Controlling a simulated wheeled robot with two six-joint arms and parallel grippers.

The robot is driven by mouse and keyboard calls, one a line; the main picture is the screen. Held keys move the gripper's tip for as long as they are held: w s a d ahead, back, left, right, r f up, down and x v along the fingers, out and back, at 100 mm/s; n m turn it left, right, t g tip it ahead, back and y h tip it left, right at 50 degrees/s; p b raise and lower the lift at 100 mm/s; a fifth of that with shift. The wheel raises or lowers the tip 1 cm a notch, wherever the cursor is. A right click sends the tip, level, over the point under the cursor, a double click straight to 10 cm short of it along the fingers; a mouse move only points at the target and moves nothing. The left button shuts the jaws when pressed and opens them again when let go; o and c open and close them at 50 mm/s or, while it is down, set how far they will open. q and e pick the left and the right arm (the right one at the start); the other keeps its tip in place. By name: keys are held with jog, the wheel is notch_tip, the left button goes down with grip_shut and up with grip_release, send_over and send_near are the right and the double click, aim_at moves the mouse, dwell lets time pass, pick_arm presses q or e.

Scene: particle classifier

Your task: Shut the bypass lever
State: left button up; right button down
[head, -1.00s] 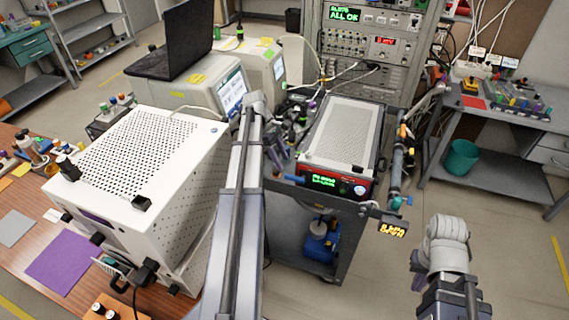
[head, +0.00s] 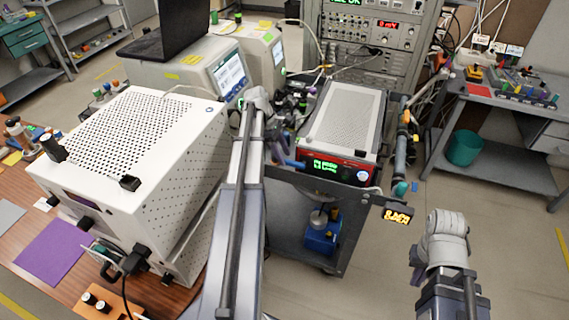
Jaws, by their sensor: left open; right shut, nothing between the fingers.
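I cannot make out the bypass lever for sure. A blue handle-like piece (head: 293,164) sticks out at the left of the red-fronted instrument (head: 340,168) on the grey cart (head: 300,190). A vertical pipe (head: 400,155) with an orange part (head: 406,117) stands at the cart's right side. My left gripper (head: 277,150) is open, small and dark, beside the instrument's left side; my arm partly covers this area. My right gripper (head: 416,276) is shut and empty, mostly hidden by its wrist, low at the right and apart from the cart.
A perforated white box (head: 150,130) stands on the wooden bench (head: 25,245) at left. A lit amber sign (head: 397,215) hangs at the cart's right corner. A side table (head: 500,105) with a teal bin (head: 464,148) stands at right. The floor between is clear.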

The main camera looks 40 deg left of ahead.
pick_arm(q)
jog(key=shift+b+x, duration=0.35)
jog(key=shift+x, duration=0.45)
jog(key=shift+r, duration=0.1)
grip_shut()
